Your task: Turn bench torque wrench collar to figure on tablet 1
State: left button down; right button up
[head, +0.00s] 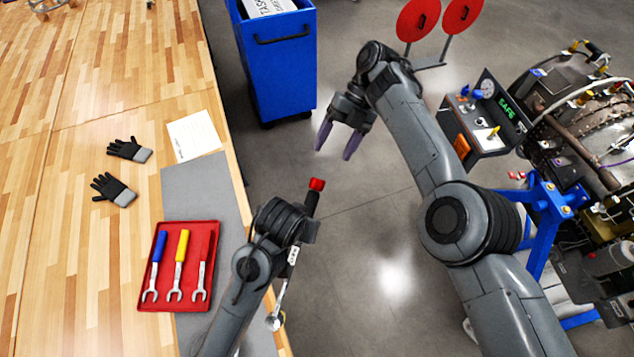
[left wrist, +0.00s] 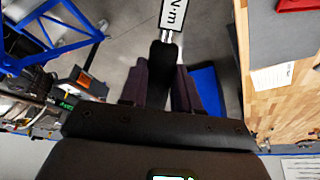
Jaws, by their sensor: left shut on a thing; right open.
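The torque wrench (head: 292,257) is in my left gripper, off the right edge of the wooden bench. It has a black handle with a red end (head: 316,184), and a round silver head at the lower end. In the left wrist view the purple fingers of my left gripper (left wrist: 161,88) are shut on the black handle (left wrist: 163,68), below a white "N·m" label (left wrist: 172,14). The wrist hides these fingers in the head view. My right gripper (head: 337,143) is open and empty above the floor, above and right of the red end. I cannot make out tablet 1 or the figure on it.
The bench (head: 75,220) holds a red tray (head: 157,302) of wrenches, a grey mat (head: 190,193), black gloves (head: 122,190) and a paper sheet (head: 193,135). A blue cart (head: 282,75) stands behind. The turbine (head: 590,130) on its blue stand (head: 543,215) is at right.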

aim_at(317, 184)
jog(key=x, duration=0.7)
jog(key=shift+f, duration=0.15)
dwell(0.3)
dwell(0.4)
jog(key=c, duration=1.2)
jog(key=n+y, duration=0.1)
jog(key=n, duration=0.1)
jog(key=n+y, duration=0.2)
jog(key=n, duration=0.1)
jog(key=shift+d+f+g, duration=0.1)
jog(key=shift+g, duration=0.3)
